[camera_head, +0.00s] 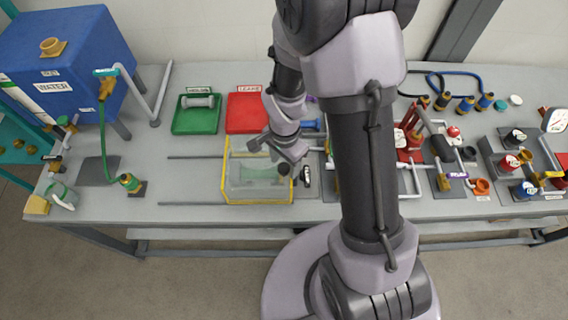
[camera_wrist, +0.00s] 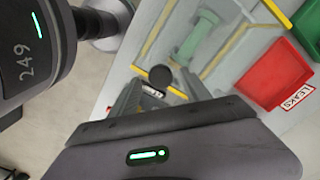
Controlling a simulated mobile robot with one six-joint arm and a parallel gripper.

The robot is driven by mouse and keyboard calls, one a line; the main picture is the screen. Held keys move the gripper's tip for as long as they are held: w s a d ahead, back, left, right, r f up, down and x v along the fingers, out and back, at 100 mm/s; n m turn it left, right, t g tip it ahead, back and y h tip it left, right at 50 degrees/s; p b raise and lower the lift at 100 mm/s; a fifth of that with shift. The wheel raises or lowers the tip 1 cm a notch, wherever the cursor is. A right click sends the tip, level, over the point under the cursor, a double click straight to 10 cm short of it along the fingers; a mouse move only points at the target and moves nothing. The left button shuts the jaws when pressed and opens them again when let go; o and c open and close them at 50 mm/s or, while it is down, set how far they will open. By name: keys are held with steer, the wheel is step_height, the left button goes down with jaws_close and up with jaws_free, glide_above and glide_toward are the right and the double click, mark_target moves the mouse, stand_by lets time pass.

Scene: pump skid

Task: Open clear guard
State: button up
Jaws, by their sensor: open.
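The clear guard (camera_head: 232,190) is a see-through box with yellow edges on the bench, left of my arm in the head view. Its clear panel and yellow edging also show in the wrist view (camera_wrist: 226,50). A dark round knob (camera_head: 284,169) sits at its right side; the knob also shows in the wrist view (camera_wrist: 160,76). A pale green part shows through the panel. My gripper (camera_head: 279,158) is open and empty above the guard's right side. In the wrist view, its fingers (camera_wrist: 160,92) are on either side of the knob; I cannot tell whether they touch it.
Two thin grey rails (camera_head: 190,204) run left from the guard, with clear bench around them. A red tray (camera_head: 246,112) and a green tray (camera_head: 195,122) lie behind. Pipes and valves (camera_head: 415,140) crowd the bench to the right. A blue water tank (camera_head: 95,50) stands far left.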

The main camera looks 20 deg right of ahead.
steer(key=shift+a+f, duration=0.1)
steer(key=shift+f, duration=0.35)
jaws_close()
stand_by(1.1)
